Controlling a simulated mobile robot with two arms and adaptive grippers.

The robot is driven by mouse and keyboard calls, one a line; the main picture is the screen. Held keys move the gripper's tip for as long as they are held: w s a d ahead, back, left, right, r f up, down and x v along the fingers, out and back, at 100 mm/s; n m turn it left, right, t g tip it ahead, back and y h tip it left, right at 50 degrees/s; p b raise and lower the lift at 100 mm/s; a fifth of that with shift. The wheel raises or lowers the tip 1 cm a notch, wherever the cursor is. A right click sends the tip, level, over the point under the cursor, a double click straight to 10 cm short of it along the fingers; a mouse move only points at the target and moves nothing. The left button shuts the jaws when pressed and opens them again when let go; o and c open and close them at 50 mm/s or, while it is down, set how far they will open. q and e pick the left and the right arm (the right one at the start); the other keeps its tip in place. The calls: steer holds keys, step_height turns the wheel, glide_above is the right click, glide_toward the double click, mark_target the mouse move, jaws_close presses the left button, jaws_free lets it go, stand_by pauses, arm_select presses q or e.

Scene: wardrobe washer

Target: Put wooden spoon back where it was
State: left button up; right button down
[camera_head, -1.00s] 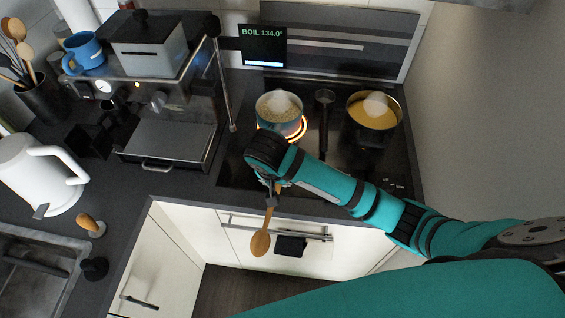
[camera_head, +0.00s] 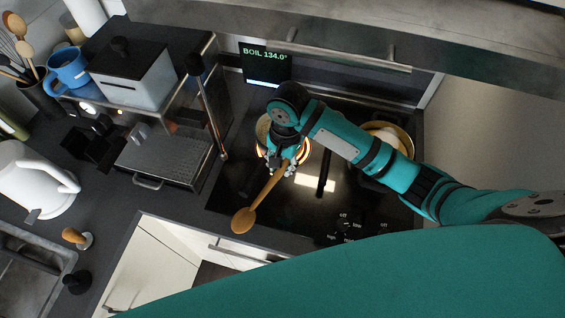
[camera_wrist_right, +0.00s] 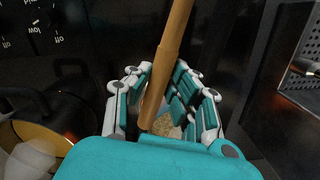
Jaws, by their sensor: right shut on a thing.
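The wooden spoon (camera_head: 252,207) is held by its handle in my right gripper (camera_head: 283,166), above the black cooktop. Its bowl end points down and left in the head view, near the cooktop's front left. In the right wrist view the handle (camera_wrist_right: 174,50) runs between the fingers of my right gripper (camera_wrist_right: 160,103), which is shut on it. A utensil holder (camera_head: 42,95) with several wooden and dark utensils stands at the far left. My left gripper is not in view.
A pot on the glowing burner (camera_head: 262,130) is mostly hidden by my arm. A second pot (camera_head: 402,133) stands to its right. The coffee machine (camera_head: 158,150), blue mug (camera_head: 68,68) and white kettle (camera_head: 35,180) stand left. A dark hood (camera_head: 340,35) overhangs the back.

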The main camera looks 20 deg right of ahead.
steer(key=b, duration=0.2)
glide_above(282, 189)
steer(key=shift+d+f, duration=0.1)
steer(key=shift+f, duration=3.1)
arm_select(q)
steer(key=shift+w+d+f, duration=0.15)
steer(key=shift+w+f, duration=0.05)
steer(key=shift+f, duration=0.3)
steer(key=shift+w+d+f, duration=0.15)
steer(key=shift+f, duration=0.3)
arm_select(e)
steer(key=shift+f, duration=1.7)
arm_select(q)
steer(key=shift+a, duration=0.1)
arm_select(e)
steer(key=shift+f, duration=0.65)
steer(key=c, duration=0.8)
jaws_free()
steer(key=r+p, duration=0.1)
steer(key=p, duration=0.1)
steer(key=shift+r+p, duration=0.3)
steer(key=shift+r, duration=0.1)
steer(key=shift+r+b, duration=0.2)
steer(key=shift+b, duration=0.1)
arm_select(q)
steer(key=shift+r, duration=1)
arm_select(e)
steer(key=shift+r, duration=3.9)
